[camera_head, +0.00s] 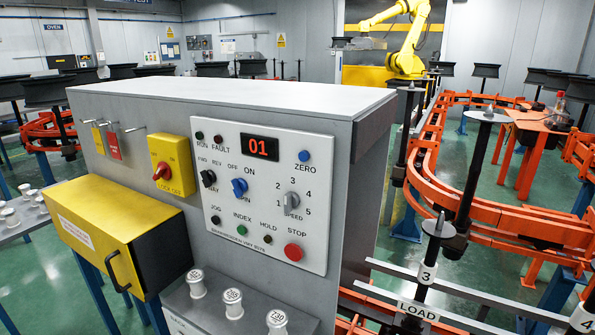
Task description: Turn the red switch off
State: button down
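The red switch (161,172) is a rotary knob on a yellow box (173,150) marked LOCK OFF. The box is mounted on the front of a grey control cabinet (350,116), left of the white panel. The knob's handle looks tilted. Small words are printed above it, but I cannot surely read which one it points to. Nothing covers the knob. My gripper does not show in this view.
The white panel (263,187) beside it carries a lit 01 display, black, blue and grey knobs and a red STOP button (293,252). A yellow cabinet (115,232) juts out below. Tags (114,145) hang on hooks to the left. Orange conveyor rails (480,228) stand right.

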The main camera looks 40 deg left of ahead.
aim_at(162, 170)
jog(key=u, duration=2.3)
